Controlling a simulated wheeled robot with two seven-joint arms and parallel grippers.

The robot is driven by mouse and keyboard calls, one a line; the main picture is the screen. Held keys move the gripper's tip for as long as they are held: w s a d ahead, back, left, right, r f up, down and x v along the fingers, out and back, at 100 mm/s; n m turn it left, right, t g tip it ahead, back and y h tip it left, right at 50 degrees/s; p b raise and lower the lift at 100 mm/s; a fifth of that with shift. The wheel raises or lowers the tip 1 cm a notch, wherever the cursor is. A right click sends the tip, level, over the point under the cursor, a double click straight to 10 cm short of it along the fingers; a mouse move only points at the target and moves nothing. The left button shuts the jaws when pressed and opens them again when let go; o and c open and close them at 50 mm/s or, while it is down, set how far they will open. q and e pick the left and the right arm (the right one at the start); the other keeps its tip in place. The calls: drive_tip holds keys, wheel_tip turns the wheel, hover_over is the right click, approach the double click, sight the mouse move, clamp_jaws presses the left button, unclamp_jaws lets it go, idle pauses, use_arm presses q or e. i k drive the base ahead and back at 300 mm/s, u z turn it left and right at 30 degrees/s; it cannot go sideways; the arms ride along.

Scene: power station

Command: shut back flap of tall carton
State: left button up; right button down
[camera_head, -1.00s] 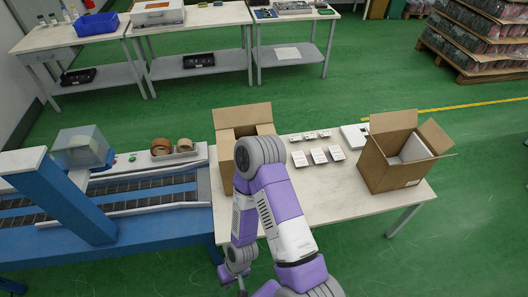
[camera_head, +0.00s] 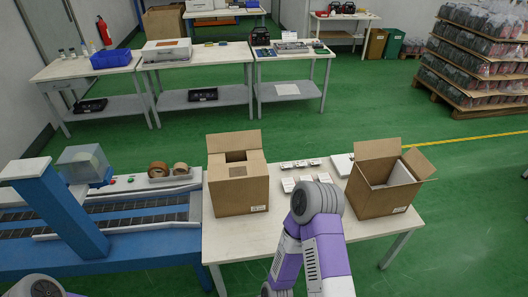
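Two open brown cartons stand on the white table (camera_head: 255,234). The left carton (camera_head: 240,195) has its back flap (camera_head: 233,142) standing up, and its other top flaps look folded inward around a small opening. The right carton (camera_head: 371,195) is narrower and looks taller. Its back flap (camera_head: 378,149) stands upright and its right flap (camera_head: 419,163) leans outward; a pale interior shows. My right arm rises in front of the table, between the cartons in the picture. Only a rounded joint of my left arm shows at the lower left. Neither gripper's fingers show.
Several small white items (camera_head: 301,164) lie between the cartons, partly hidden by my arm. A blue conveyor (camera_head: 120,243) with tape rolls (camera_head: 168,170) adjoins the table's left side. The table's front left surface is clear.

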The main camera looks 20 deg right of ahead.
sight(257, 167)
drive_tip(key=z, duration=0.35)
drive_tip(key=i, duration=0.9)
drive_tip(key=u, duration=0.15)
